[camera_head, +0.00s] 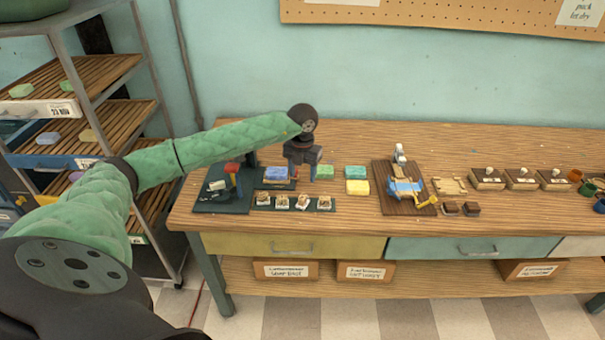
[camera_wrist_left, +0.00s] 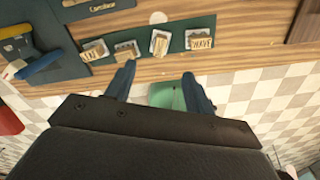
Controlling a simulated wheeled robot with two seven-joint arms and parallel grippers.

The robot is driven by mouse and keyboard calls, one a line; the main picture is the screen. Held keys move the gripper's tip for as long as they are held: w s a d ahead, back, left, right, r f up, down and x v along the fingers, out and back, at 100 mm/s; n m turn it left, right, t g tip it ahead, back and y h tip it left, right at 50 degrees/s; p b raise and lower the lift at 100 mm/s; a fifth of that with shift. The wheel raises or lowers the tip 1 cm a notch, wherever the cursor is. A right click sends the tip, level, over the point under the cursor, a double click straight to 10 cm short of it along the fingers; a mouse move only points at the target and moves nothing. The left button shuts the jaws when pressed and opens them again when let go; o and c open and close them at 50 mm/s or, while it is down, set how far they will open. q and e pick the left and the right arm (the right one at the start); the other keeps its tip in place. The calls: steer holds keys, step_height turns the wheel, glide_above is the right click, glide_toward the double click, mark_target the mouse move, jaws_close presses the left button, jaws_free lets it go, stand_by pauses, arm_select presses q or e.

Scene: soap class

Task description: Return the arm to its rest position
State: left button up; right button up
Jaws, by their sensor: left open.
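My left arm, in green padding, reaches in from the left over the workbench (camera_head: 350,224) in the head view. My left gripper (camera_head: 303,172) points down above the bench, near the blue and green soap blocks. In the left wrist view its two dark blue fingers (camera_wrist_left: 158,90) are spread apart with nothing held between them. A green surface (camera_wrist_left: 167,95) shows beyond the fingers, below the bench edge; I cannot tell what it is. My right gripper is not in view.
Blue soap (camera_head: 276,174), green soap (camera_head: 355,171) and yellow soap (camera_head: 357,187) lie near the gripper. A dark strip with several stamps (camera_head: 293,202) lies in front. A wooden board (camera_head: 388,204) lies to the right. A shelf rack (camera_head: 112,73) stands left.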

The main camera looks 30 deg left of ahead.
arm_select(q)
steer(key=shift+r, duration=0.45)
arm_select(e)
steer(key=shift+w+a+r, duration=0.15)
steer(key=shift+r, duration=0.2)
